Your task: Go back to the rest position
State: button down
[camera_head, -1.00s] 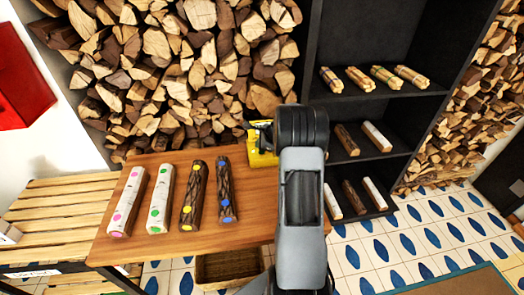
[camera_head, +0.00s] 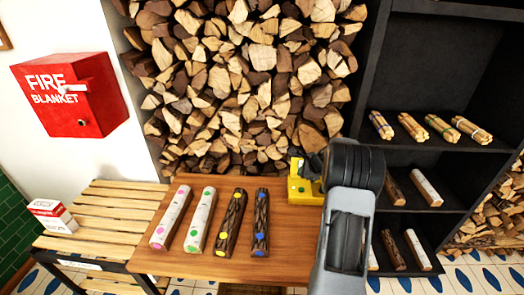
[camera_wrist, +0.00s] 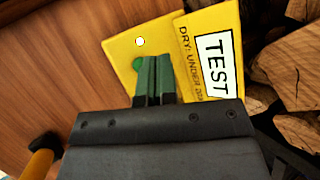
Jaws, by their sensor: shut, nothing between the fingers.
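My gripper (camera_wrist: 154,75) shows in the wrist view with its green fingers together and nothing between them. It is in front of a yellow device (camera_wrist: 120,55) with a "TEST" label, and I cannot tell whether they touch. In the head view the yellow device (camera_head: 305,193) stands at the right end of the wooden table (camera_head: 190,267). My arm reaches toward it from the lower right, and the gripper (camera_head: 307,166) is mostly hidden behind my wrist, close above the device.
Several logs with coloured dots lie in a row on the table, such as a white one (camera_head: 172,218) and a brown one (camera_head: 261,222). A slatted bench (camera_head: 105,215) is at left. A dark shelf (camera_head: 440,95) with logs and bundles stands at right. Stacked firewood (camera_head: 250,80) fills the back.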

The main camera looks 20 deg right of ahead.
jog(key=shift+s+a+n, duration=0.1)
jog(key=shift+n, duration=0.4)
jog(key=s+a+f+n+g, duration=0.2)
jog(key=s+f+n, duration=0.1)
jog(key=s+n, duration=0.1)
jog(key=s+a+r+n, duration=0.5)
jog(key=s+a+n, duration=0.1)
jog(key=s+a, duration=0.1)
jog(key=s+a+r+n+h, duration=0.1)
jog(key=s+a+r+n, duration=0.4)
jog(key=s+a+n, duration=0.2)
jog(key=s+a+r+n+g, duration=0.1)
jog(key=s+a+r+n, duration=0.4)
jog(key=s+a, duration=0.3)
jog(key=a+n, duration=0.1)
jog(key=a, duration=0.1)
jog(key=shift+s+a+r+h, duration=0.2)
jog(key=shift+a+r+h, duration=0.1)
jog(key=shift+a+h, duration=0.1)
